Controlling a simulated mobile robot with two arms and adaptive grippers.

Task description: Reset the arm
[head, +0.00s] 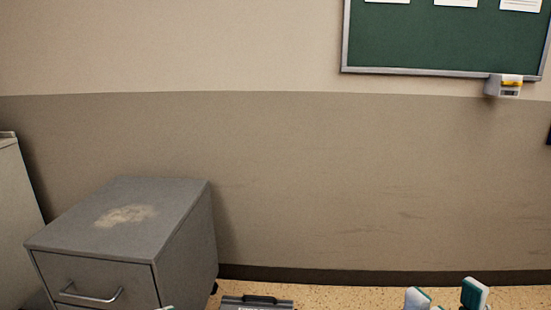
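My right gripper (446,296) shows at the bottom right of the head view. Its two white and teal fingertips are apart with nothing between them, and the floor shows in the gap. A small pale tip (165,308) at the bottom edge, in front of the grey cabinet, looks like part of my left gripper. Almost all of it is cut off, so its opening cannot be seen. The rest of both arms is out of view.
A grey metal drawer cabinet (185,225) with a worn patch on top stands at the left. A paler cabinet (15,205) is at the left edge. A dark grey case with a handle (232,302) is low at centre. A green board (440,38) and a small dispenser (503,87) are on the wall.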

